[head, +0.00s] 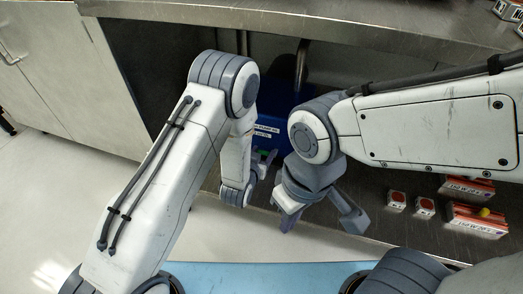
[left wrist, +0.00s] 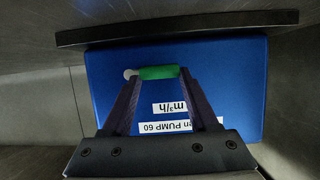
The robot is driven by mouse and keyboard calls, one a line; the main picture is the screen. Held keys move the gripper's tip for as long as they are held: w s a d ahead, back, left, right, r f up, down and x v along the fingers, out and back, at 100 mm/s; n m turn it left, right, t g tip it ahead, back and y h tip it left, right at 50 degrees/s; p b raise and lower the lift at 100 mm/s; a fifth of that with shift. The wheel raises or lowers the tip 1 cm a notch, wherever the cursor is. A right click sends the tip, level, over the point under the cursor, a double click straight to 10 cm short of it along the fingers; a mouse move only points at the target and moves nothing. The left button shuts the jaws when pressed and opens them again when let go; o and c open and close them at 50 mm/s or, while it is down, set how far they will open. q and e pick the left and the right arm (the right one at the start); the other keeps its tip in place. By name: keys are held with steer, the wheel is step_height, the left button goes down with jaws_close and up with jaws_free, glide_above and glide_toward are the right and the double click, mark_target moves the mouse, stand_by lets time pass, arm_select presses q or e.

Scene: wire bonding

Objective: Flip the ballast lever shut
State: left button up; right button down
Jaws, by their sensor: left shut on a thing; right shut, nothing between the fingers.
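The blue pump box (left wrist: 230,80) fills the middle of the left wrist view, with two white labels that read upside down there. In the head view the blue pump (head: 273,122) shows partly between my arms under the counter. A green-handled lever (left wrist: 158,72) with a pale round end lies across the box front. My left gripper (left wrist: 162,85) is shut on the green handle, one finger on each side. In the head view my left gripper (head: 265,160) is small and partly covered by its arm. My right gripper (head: 287,221) is shut and empty, lower and to the right.
A steel counter (head: 330,22) runs above the pump, and a dark overhanging edge (left wrist: 180,27) shows in the left wrist view. Red-and-white boxes (head: 476,222) and small red cubes (head: 397,201) sit on the lower shelf at the right.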

arm_select(q)
steer(key=o, duration=1.4)
steer(key=p+v, duration=0.4)
steer(key=v, duration=0.6)
steer(key=shift+s+r, duration=0.1)
steer(key=shift+s, duration=0.15)
